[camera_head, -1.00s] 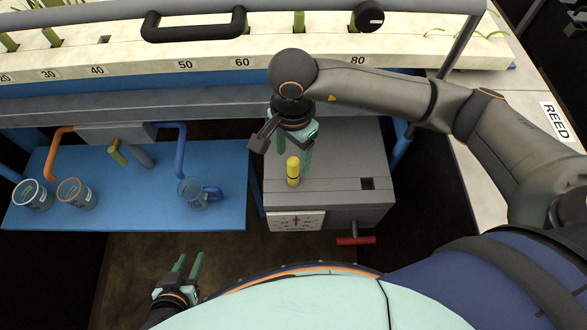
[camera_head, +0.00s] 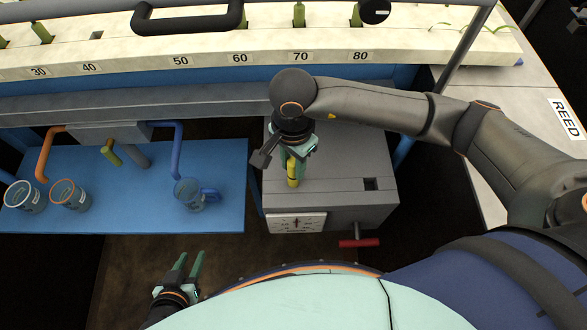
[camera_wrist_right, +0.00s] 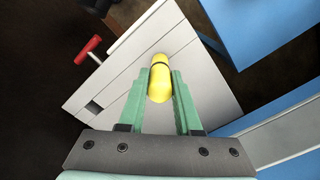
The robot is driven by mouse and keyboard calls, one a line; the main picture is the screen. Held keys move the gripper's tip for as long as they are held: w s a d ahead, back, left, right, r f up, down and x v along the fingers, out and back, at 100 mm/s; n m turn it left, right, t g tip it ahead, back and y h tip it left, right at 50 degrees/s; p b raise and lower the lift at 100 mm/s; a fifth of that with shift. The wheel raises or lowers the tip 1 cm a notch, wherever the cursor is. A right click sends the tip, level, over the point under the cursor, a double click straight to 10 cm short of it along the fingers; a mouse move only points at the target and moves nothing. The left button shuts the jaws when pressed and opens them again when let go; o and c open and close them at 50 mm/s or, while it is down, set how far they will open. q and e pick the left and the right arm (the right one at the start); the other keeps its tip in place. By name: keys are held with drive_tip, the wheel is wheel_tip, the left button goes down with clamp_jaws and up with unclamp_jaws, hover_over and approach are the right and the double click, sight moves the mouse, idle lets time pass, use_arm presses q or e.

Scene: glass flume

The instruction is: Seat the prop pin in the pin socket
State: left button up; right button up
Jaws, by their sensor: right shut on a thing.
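The prop pin (camera_head: 292,181) is yellow with a dark band and stands upright on the top of a grey box (camera_head: 335,197), toward its left side. My right gripper (camera_head: 293,164) has come down over the pin from above. In the right wrist view its green fingers (camera_wrist_right: 160,97) are shut on the yellow pin (camera_wrist_right: 159,82), one on each side. My left gripper (camera_head: 189,264) is open and empty at the lower left.
A red handle (camera_head: 359,243) and a white dial panel (camera_head: 297,224) are on the box front. The flume's numbered edge (camera_head: 210,62) and grey rail lie behind.

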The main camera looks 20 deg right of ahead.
clamp_jaws()
